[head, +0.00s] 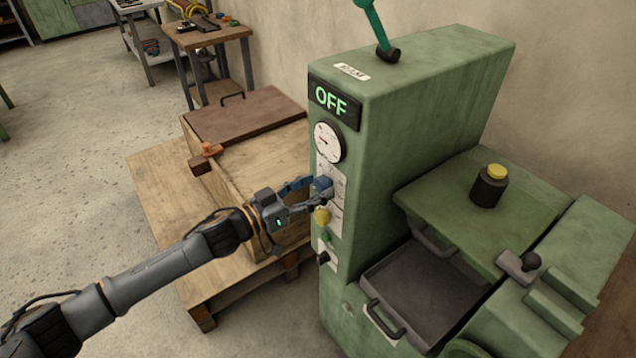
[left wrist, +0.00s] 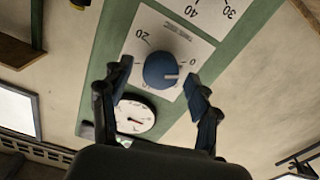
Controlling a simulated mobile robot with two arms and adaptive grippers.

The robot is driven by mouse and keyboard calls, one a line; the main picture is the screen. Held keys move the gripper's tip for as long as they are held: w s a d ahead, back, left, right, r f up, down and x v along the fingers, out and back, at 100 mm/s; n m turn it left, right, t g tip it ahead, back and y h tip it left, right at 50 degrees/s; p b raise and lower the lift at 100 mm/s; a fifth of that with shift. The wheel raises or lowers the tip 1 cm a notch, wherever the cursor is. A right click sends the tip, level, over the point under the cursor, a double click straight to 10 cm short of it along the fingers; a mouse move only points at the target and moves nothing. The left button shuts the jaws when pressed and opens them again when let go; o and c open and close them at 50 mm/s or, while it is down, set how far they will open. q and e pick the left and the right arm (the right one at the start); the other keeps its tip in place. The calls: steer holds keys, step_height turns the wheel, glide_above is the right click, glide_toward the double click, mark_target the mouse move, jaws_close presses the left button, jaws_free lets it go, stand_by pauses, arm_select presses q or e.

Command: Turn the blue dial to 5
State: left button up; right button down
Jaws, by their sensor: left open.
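The blue dial (left wrist: 160,70) is a round knob on a white scale plate with 0 and 20 printed beside it. Its pale mark points right, close to the 0. In the head view the dial (head: 321,185) is on the front of the green machine, partly hidden by my left gripper (head: 311,191). My left gripper is open, with one finger on each side of the dial in the left wrist view. Whether the fingers touch it, I cannot tell. My right gripper is in neither view.
Open floor lies further left.

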arm_select(q)
steer(key=shift+w+d, duration=0.4)
steer(key=shift+d, duration=0.1)
steer(key=shift+c, duration=1.2)
steer(key=c, duration=0.9)
steer(key=shift+c, duration=0.2)
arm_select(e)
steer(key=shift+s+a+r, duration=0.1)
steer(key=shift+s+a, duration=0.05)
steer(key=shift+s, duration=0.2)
arm_select(q)
steer(key=m+p, duration=0.1)
steer(key=m, duration=0.4)
steer(key=shift+m, duration=0.4)
steer(key=m, duration=0.5)
steer(key=shift+s+d+m, duration=0.1)
steer(key=shift+m, duration=0.3)
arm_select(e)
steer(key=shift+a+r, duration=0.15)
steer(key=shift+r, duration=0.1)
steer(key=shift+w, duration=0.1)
